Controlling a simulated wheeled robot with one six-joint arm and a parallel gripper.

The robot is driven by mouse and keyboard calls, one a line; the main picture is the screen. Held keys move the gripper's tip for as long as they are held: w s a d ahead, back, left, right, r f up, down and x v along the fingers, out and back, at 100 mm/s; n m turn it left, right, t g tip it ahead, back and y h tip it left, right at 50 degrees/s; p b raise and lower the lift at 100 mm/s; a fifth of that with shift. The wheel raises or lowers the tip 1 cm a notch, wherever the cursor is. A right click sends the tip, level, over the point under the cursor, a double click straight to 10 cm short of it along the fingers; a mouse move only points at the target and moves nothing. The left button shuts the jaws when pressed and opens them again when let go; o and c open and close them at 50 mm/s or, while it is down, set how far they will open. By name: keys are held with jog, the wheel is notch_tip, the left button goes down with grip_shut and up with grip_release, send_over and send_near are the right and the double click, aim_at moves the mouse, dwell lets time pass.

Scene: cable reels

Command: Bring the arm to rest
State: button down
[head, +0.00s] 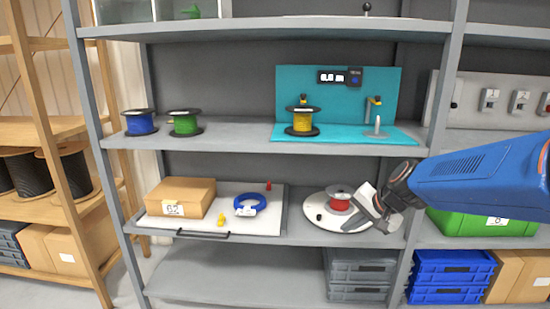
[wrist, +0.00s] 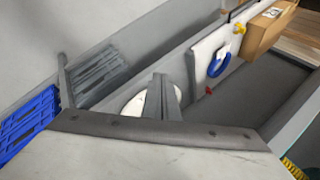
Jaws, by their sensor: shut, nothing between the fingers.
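My blue arm reaches in from the right in the head view. My gripper (head: 366,212) is at its end, pointing down-left in front of the right part of a round white turntable (head: 318,217) on the middle shelf. A red reel (head: 340,198) stands on the turntable, just left of the gripper; I see no contact, though depth is hard to judge. In the wrist view my gripper (wrist: 160,90) shows as grey fingers closed together with nothing held. The white disc (wrist: 136,105) is partly hidden behind them, and the red reel does not show there.
Left of the turntable, a white board (head: 281,205) carries a cardboard box (head: 181,197), a blue cable coil (head: 249,206) and small yellow and red pieces. Above are blue, green and yellow reels and a teal station (head: 300,85). A grey upright (head: 428,125) stands near my arm.

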jog(key=s+d+n+h, duration=0.2)
jog(key=s+d+n, duration=0.1)
jog(key=s, duration=1.1)
jog(key=s+d+f+n+g+h, duration=0.1)
jog(key=s+d+n+h, duration=0.1)
jog(key=s, duration=1.1)
jog(key=d+n, duration=0.1)
jog(key=n, duration=0.1)
jog(key=shift+s+f+n+g, duration=0.2)
jog(key=shift+s+n+g, duration=0.1)
jog(key=shift+s, duration=0.05)
jog(key=shift+d, duration=0.15)
